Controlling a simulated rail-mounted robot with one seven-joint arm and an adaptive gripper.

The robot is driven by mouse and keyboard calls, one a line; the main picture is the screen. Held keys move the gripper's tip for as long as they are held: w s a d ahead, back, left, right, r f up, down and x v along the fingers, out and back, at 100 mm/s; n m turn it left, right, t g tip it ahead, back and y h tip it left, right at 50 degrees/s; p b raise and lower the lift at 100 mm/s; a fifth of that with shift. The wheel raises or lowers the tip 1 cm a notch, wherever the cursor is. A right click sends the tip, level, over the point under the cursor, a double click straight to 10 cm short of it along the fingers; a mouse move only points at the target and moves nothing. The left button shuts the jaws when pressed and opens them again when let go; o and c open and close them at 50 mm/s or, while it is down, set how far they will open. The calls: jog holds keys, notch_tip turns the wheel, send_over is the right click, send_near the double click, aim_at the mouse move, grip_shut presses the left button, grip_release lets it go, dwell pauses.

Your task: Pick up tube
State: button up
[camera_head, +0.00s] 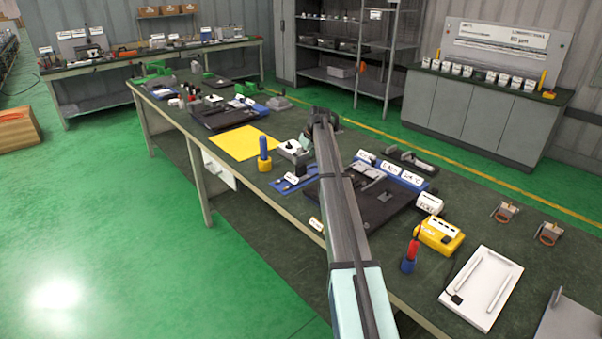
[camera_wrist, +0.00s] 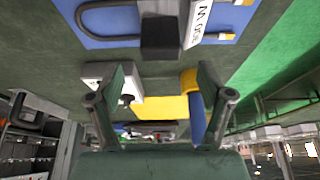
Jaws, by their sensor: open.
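Two white tube-like rods lie on a white tray (camera_head: 447,303) at the lower right in the head view; the left rod (camera_head: 468,272) and the right rod (camera_head: 498,293) lie apart. A dark bent tube (camera_wrist: 108,8) lies on a blue mat at the top of the wrist view. I cannot tell which one the task means. My gripper (camera_head: 322,117) is above the middle of the bench, away from the white tray. In the wrist view my gripper (camera_wrist: 164,82) has its fingers wide apart with nothing held between them.
A blue cylinder in a yellow base (camera_head: 264,160), a yellow sheet (camera_head: 232,145) and a blue mat (camera_head: 283,185) are left of my arm. A yellow box (camera_head: 438,237) and a red-and-blue tool (camera_head: 409,256) stand right of it.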

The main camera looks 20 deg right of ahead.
aim_at(301, 164)
jog(key=shift+s+p+x, duration=0.2)
jog(key=shift+p+x, duration=0.8)
jog(key=shift+x, duration=1.55)
jog(key=shift+f, duration=0.1)
jog(key=c, duration=1.4)
